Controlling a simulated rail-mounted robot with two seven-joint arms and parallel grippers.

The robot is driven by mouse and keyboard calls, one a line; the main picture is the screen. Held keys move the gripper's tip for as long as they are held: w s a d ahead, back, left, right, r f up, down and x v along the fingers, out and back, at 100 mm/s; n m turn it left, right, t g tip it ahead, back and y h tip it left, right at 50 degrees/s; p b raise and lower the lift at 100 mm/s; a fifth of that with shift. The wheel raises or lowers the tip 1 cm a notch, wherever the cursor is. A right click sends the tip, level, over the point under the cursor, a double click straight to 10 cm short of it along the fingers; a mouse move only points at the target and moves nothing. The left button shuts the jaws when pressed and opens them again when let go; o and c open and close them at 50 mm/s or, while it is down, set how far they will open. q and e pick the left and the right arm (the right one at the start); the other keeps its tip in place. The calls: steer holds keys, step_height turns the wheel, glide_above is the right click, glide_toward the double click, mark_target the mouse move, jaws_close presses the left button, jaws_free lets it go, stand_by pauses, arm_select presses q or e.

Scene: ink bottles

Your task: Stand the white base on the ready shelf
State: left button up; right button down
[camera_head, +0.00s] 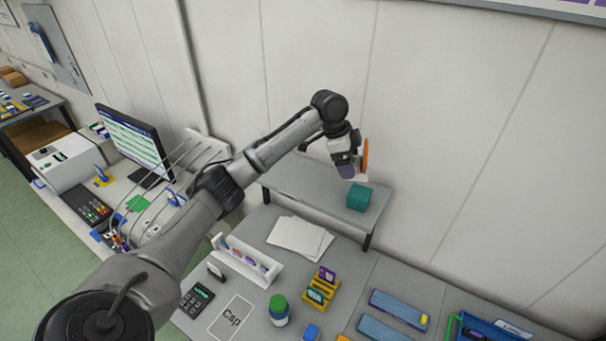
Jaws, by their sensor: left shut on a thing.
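The ready shelf appears to be the raised grey shelf (300,186) against the back wall. My left gripper (354,172) is over its right end, pointing down. It is shut on a small, mostly hidden thing that I take to be the white base (357,181); only a pale bit shows by the fingers. An upright orange part shows just right of the gripper. I cannot tell whether the held thing touches the shelf. My right gripper is out of view.
A teal block (358,197) stands on the shelf's right front corner, close to the gripper. Below are white papers (300,238), a white rack (246,262), a green-capped bottle (279,312), a yellow holder (320,292) and blue cases (398,309). The shelf's middle is clear.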

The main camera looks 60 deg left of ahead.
arm_select(q)
steer(key=p, duration=0.2)
glide_above(311, 188)
steer(key=s, duration=0.1)
steer(key=f, duration=0.4)
steer(key=a+f, duration=0.1)
steer(key=f, duration=0.1)
steer(key=shift+f, duration=0.3)
steer(key=shift+d+f+p, duration=0.1)
steer(key=shift+f+p, duration=0.2)
steer(key=shift+f, duration=1.75)
steer(key=shift+f, duration=0.15)
steer(key=o, duration=0.7)
steer(key=shift+o, duration=0.2)
steer(key=b+v, duration=0.2)
steer(key=v, duration=1)
